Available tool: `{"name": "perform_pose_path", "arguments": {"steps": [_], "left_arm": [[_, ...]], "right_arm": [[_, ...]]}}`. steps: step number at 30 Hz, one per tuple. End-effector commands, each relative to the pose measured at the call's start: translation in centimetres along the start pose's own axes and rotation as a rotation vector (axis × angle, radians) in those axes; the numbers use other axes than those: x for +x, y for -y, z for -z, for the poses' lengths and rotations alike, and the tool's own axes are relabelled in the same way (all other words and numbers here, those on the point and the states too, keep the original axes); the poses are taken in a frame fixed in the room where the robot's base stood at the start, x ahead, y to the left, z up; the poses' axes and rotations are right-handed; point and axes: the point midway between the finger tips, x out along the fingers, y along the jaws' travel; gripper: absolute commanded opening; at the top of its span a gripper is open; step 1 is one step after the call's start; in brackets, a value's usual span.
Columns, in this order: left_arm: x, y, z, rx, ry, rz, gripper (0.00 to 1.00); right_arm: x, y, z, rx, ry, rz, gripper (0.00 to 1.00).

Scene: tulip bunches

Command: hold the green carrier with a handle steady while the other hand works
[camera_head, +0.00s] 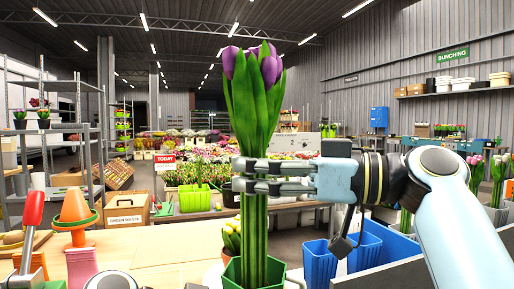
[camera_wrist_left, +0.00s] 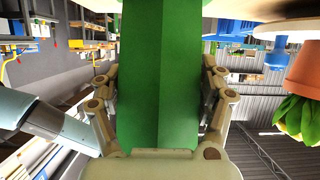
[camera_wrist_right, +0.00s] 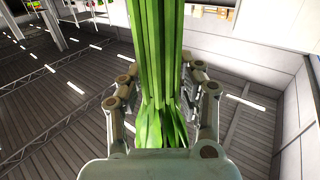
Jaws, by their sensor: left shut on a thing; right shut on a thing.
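A bunch of purple tulips (camera_head: 255,95) with green leaves stands upright in the middle of the head view. My right gripper (camera_head: 245,176) is shut around its stems (camera_wrist_right: 155,60), which also fill the middle of the right wrist view. The stems' lower ends go down into the green carrier (camera_head: 275,273) at the bottom edge of the head view. In the left wrist view my left gripper (camera_wrist_left: 155,75) is shut on the carrier's faceted green wall (camera_wrist_left: 140,90), with a finger on each side. The carrier's handle is not clearly visible.
Blue bins (camera_head: 320,262) stand just right of the carrier. A small potted plant (camera_head: 231,238) is close behind it. An orange cone-shaped thing (camera_head: 75,210) and a red-handled tool (camera_head: 33,208) are on the left. The wooden bench (camera_head: 150,250) between has clear room.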

Motion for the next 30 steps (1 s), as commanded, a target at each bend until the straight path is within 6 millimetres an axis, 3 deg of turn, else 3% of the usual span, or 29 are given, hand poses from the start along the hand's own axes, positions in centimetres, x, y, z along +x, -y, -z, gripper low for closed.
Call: {"name": "perform_pose_path", "arguments": {"steps": [13,30], "left_arm": [[0.0,0.0,-0.1,0.000,0.002,0.000,0.40],[0.0,0.0,-0.1,0.000,0.002,0.000,0.40]], "right_arm": [[0.0,0.0,-4.1,0.001,-0.001,0.000,0.00],[0.0,0.0,-4.6,-0.001,-0.002,0.000,0.00]]}}
